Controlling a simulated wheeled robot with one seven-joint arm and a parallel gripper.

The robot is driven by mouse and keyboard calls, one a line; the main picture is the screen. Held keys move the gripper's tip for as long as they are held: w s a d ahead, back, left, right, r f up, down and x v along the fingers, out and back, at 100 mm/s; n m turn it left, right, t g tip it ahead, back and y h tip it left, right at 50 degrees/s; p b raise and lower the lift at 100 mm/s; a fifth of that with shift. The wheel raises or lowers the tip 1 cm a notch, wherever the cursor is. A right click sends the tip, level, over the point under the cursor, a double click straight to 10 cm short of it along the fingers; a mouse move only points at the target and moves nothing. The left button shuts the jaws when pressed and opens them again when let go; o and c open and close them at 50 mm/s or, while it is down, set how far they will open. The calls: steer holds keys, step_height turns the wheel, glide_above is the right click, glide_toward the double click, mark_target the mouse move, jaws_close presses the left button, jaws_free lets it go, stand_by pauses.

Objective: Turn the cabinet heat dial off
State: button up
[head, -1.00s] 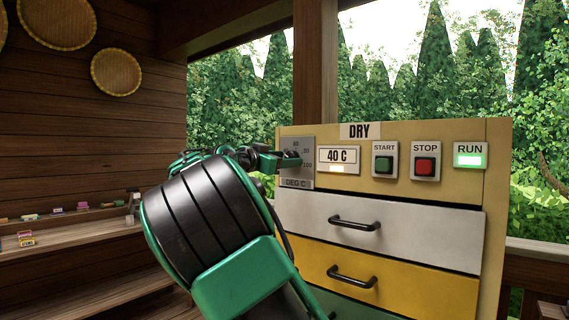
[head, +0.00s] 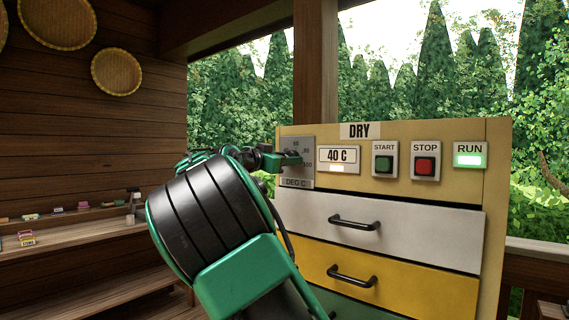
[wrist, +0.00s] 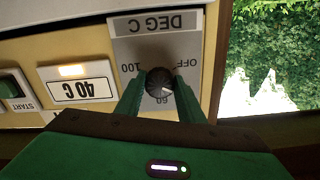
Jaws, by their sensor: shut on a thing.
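The drying cabinet (head: 375,192) stands at the right in the head view, with a grey DEG C dial plate (head: 302,172) at its upper left. The wrist view shows the plate (wrist: 157,50) upside down, with a dark round heat dial (wrist: 159,79) on it. My gripper (wrist: 160,93) has its two green fingers on either side of the dial, shut on it. The dial's white pointer mark shows near its lower right edge in the wrist view. In the head view my gripper (head: 285,159) covers the dial. The display (head: 338,156) reads 40 C.
A green START button (head: 384,163), a red STOP button (head: 425,166) and a lit green RUN lamp (head: 469,160) sit right of the display. Drawers with black handles are below. A wooden shelf with small items runs along the left wall.

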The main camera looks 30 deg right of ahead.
steer(key=shift+w+a+n, duration=0.1)
steer(key=shift+n, duration=0.2)
steer(key=n, duration=1.1)
steer(key=shift+a+r, duration=0.1)
steer(key=shift+w, duration=0.1)
steer(key=shift+n, duration=0.3)
steer(key=o, duration=1.1)
steer(key=shift+c, duration=0.2)
steer(key=v, duration=1)
steer(key=shift+a, duration=0.3)
